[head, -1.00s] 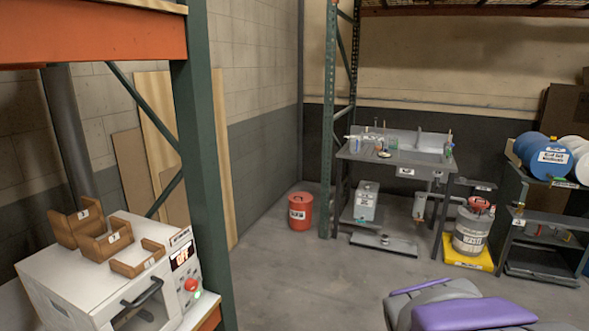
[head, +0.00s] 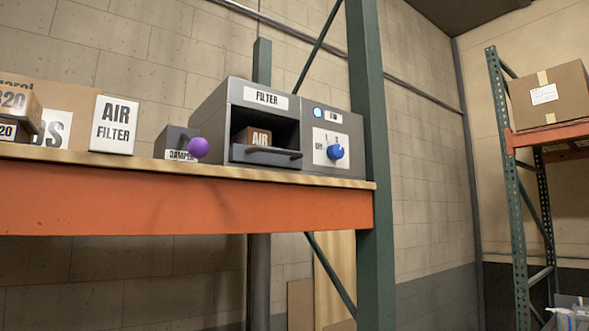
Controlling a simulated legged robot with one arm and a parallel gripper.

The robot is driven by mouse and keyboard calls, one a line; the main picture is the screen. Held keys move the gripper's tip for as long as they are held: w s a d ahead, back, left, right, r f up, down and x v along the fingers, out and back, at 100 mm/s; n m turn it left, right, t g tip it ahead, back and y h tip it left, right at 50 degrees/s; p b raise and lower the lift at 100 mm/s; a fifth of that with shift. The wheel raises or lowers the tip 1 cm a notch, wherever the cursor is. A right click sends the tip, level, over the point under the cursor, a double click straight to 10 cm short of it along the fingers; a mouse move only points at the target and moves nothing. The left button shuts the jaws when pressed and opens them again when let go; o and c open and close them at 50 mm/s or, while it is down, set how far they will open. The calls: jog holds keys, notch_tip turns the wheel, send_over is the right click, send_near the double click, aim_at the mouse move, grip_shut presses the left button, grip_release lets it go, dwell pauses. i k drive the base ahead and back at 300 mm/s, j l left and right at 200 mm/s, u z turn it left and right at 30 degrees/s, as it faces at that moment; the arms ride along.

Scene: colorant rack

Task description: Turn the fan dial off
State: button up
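The blue fan dial (head: 336,152) sits on a white plate (head: 321,146) at the right front of a grey filter unit (head: 267,98) on an upper shelf. The plate has small marks around the dial, including what looks like OFF at left. I cannot tell which mark the dial points to. A pale blue round light (head: 318,113) glows above it, beside a small label. My gripper is not in view.
A damper box (head: 172,140) with a purple ball knob (head: 198,148) is left of the unit. An air filter box (head: 114,125) is farther left. A green post (head: 369,190) stands just right of the unit, and the orange beam (head: 180,200) runs below.

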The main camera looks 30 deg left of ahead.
aim_at(334, 152)
jog(key=u, duration=1.5)
